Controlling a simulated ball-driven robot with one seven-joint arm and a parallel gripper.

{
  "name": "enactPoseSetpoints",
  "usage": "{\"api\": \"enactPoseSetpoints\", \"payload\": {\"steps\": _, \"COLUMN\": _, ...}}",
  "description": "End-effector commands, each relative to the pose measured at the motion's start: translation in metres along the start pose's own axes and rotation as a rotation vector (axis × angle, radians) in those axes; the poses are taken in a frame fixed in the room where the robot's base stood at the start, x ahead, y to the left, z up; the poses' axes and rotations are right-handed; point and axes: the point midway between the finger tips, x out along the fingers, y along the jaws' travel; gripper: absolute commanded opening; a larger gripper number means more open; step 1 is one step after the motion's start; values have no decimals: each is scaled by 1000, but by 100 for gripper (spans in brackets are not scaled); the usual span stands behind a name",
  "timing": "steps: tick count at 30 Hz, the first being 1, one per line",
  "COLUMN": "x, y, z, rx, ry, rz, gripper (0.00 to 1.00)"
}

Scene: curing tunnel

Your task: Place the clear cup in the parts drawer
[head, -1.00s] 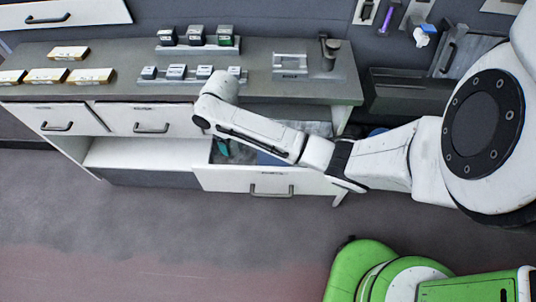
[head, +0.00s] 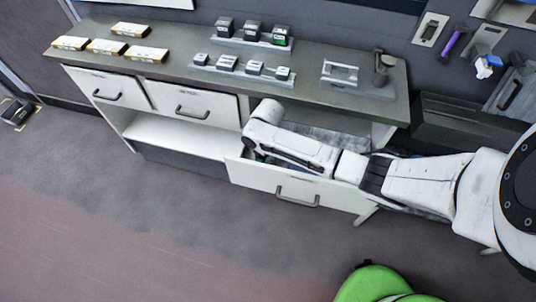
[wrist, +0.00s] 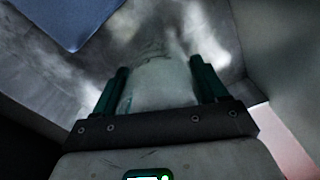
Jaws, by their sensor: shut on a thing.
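The clear cup (wrist: 160,90) shows in the wrist view as a pale, see-through shape between my gripper's two dark green fingers. My gripper (wrist: 159,66) is shut on it. The parts drawer (head: 285,187) is pulled open under the bench in the head view. My arm bends down into it, and the drawer front and arm hide the gripper and cup there. The wrist view shows the drawer's grey floor (wrist: 75,95) and walls around the fingers. I cannot tell whether the cup touches the floor.
A blue flat thing (wrist: 65,20) lies in the drawer at the wrist view's upper left. The bench top (head: 300,95) above carries yellow-white boxes (head: 106,46), small dark-and-white blocks (head: 252,31) and a grey stand (head: 340,75). Two shut drawers (head: 190,103) are left of the open one.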

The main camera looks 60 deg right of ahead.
Motion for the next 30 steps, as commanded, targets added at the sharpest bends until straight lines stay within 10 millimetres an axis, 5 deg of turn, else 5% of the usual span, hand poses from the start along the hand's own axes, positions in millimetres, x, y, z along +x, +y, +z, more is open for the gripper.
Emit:
{"api": "enactPoseSetpoints", "payload": {"steps": 6, "x": 3, "y": 0, "z": 0, "rx": 0, "ry": -1, "rz": 0, "gripper": 43}}
{"api": "enactPoseSetpoints", "payload": {"steps": 7, "x": 3, "y": 0, "z": 0, "rx": 0, "ry": -1, "rz": 1, "gripper": 73}}
{"api": "enactPoseSetpoints", "payload": {"steps": 15, "x": 2, "y": 0, "z": 0, "rx": 0, "ry": 0, "rz": 1, "gripper": 98}}
{"api": "enactPoseSetpoints", "payload": {"steps": 23, "x": 0, "y": 0, "z": 0, "rx": 0, "ry": 1, "rz": 1, "gripper": 98}}
{"api": "enactPoseSetpoints", "payload": {"steps": 30, "x": -31, "y": 0, "z": -1, "rx": 1, "ry": 4, "rz": -2, "gripper": 98}}
